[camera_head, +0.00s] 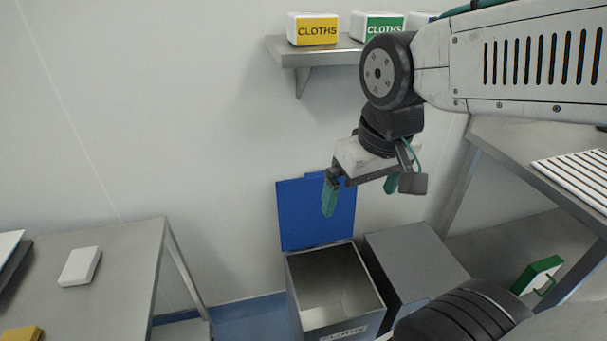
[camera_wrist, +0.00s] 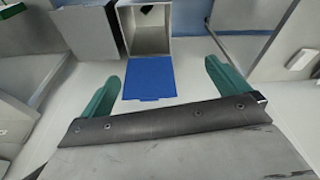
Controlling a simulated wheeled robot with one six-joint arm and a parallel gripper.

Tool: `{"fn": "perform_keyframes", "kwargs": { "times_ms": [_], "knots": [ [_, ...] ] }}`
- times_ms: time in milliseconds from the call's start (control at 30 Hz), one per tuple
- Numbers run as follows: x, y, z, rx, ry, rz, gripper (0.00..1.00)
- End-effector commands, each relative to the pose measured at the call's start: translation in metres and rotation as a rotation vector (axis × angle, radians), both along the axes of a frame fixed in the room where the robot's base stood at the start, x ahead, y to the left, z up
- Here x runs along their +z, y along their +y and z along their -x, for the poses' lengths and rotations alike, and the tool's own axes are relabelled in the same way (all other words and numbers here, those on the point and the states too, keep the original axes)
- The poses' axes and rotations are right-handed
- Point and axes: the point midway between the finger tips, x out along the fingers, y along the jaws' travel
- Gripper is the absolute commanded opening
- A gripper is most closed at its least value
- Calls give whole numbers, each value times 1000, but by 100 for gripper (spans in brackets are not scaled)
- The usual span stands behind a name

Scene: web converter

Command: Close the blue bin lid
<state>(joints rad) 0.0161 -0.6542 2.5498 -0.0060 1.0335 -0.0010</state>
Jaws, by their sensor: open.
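The blue lid (camera_head: 300,215) stands raised against the wall, hinged at the back of an open grey bin (camera_head: 299,285). The bin's inside is visible and looks empty. My gripper (camera_head: 358,198) is open and empty, above the bin and in front of the lid's upper right part in the head view. In the wrist view the lid (camera_wrist: 149,80) lies beyond the gap between my two green fingers (camera_wrist: 160,85), with the open bin (camera_wrist: 150,42) above it. I cannot tell from these views whether a finger touches the lid.
A closed grey bin (camera_head: 418,258) stands right beside the open one. A steel table (camera_head: 110,275) is at the left and a steel bench (camera_head: 520,150) at the right. A wall shelf (camera_head: 310,50) with cloth boxes (camera_head: 313,29) is above.

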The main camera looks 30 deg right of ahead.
Motion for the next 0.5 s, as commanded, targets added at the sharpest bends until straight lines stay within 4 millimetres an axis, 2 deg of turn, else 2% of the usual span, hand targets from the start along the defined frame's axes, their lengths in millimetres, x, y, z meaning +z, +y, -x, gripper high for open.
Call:
{"fn": "perform_keyframes", "kwargs": {
  "times_ms": [100, 300, 500],
  "knots": [
    [-22, -10, -60, -22, -103, 6, 100],
    [-63, -31, -165, -53, -338, 23, 100],
    [-110, -56, -246, -79, -576, 43, 100]
  ]
}}
